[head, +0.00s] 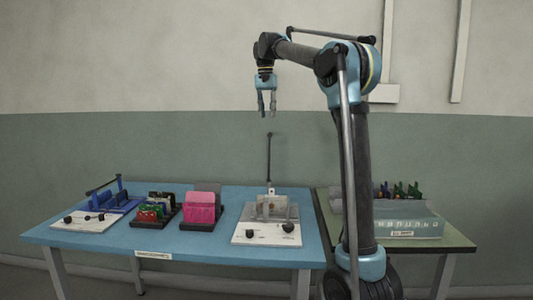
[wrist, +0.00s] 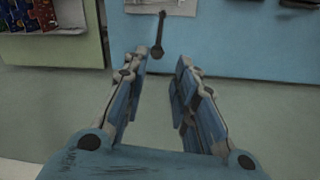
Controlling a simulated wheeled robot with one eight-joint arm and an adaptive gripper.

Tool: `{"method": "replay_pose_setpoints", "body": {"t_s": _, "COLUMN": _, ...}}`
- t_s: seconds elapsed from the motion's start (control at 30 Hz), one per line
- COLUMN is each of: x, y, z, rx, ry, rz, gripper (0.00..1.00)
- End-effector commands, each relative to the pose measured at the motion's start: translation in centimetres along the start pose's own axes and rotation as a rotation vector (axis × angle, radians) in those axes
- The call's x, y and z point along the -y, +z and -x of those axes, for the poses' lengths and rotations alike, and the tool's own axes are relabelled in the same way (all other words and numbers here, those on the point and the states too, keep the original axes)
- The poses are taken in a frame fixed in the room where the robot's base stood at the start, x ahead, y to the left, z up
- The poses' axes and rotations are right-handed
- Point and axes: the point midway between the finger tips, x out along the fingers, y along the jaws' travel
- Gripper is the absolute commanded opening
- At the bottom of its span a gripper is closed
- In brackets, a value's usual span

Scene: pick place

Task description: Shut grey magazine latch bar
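The grey magazine (head: 272,207) sits on a white base plate (head: 262,236) at the right part of the blue table. Its dark latch bar (head: 269,158) stands upright, raised above the magazine, with a small knob at its top. In the wrist view the bar (wrist: 161,30) points toward me, its knob end just beyond and between my fingertips. My gripper (head: 267,114) points down above the bar's top, apart from it. In the wrist view my gripper (wrist: 162,64) has its fingers spread with nothing between them.
A blue magazine (head: 122,203) with its own bar stands at the far left. Between are dark holders with coloured cards (head: 153,209) and pink cards (head: 201,207). A green table (head: 455,237) at right bears a clear bin (head: 408,222). The air around the bar looks free.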

Motion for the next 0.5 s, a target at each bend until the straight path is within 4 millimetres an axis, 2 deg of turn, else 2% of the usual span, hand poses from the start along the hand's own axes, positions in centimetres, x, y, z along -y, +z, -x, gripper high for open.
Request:
{"method": "replay_pose_setpoints", "body": {"t_s": 0.17, "x": -0.4, "y": -0.1, "z": -2.1, "rx": 0.000, "ry": 0.000, "rz": -0.004, "gripper": 0.26}}
{"method": "replay_pose_setpoints", "body": {"t_s": 0.5, "x": -0.7, "y": -0.3, "z": -7.8, "rx": 0.000, "ry": 0.000, "rz": -0.007, "gripper": 0.26}}
